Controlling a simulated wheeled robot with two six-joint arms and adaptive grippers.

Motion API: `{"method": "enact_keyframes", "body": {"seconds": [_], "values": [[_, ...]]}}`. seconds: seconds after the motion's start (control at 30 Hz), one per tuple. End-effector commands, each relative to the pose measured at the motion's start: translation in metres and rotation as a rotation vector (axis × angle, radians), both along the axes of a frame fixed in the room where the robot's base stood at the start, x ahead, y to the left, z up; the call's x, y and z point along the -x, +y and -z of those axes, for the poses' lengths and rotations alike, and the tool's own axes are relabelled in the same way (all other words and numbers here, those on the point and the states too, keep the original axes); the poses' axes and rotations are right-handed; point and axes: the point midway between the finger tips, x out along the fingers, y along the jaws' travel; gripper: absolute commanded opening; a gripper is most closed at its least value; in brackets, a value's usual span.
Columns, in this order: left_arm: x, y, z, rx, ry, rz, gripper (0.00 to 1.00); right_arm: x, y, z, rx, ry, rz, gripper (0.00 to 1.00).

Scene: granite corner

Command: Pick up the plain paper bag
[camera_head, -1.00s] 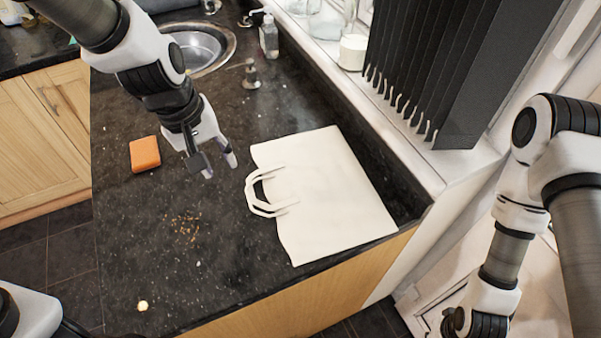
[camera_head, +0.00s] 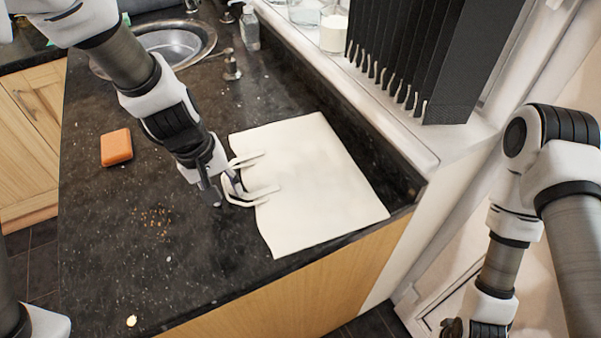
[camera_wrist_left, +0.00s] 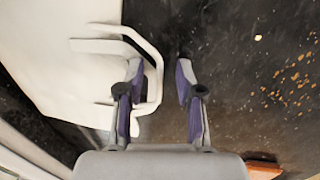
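The plain white paper bag (camera_head: 315,185) lies flat on the dark granite counter, its handles (camera_head: 245,203) pointing left. My left gripper (camera_head: 227,193) is at the handles. In the left wrist view, my left gripper (camera_wrist_left: 160,95) is open, with one finger over the inside of the handle loop (camera_wrist_left: 155,75) and the other outside it. The loop's end lies between the fingers, not clamped. The bag (camera_wrist_left: 55,50) fills the upper left there. My right gripper (camera_head: 462,328) is low at the right, away from the bag; its fingers are cut off by the picture edge.
An orange sponge-like block (camera_head: 116,147) and scattered crumbs (camera_head: 152,220) lie left of the bag. A sink (camera_head: 170,45), tap and soap bottle (camera_head: 250,28) are at the back. A dark rack (camera_head: 430,60) stands on the sill. The counter's front edge runs just below the bag.

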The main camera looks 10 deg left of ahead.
Motion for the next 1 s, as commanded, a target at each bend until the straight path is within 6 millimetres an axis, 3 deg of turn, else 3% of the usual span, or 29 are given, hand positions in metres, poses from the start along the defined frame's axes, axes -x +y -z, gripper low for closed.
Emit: {"method": "enact_keyframes", "body": {"seconds": [0.1, 0.2, 0.67, 1.0], "values": [[0.0, 0.0, -0.001, 0.0, 0.0, 0.0, 0.33, 0.0, 0.0, -0.001, 0.0, -0.001, 0.0, 0.17], [0.0, 0.0, -0.001, 0.0, 0.0, 0.0, 0.0, 0.0, 0.0, -0.001, 0.0, -0.001, 0.0, 0.17], [0.0, 0.0, -0.005, -0.001, -0.001, 0.0, 0.0, 0.0, 0.0, -0.004, 0.0, 0.0, 0.0, 0.17], [0.0, 0.0, -0.046, 0.0, -0.001, 0.0, 0.0, 0.0, 0.0, -0.044, 0.0, 0.0, 0.0, 0.17]]}}
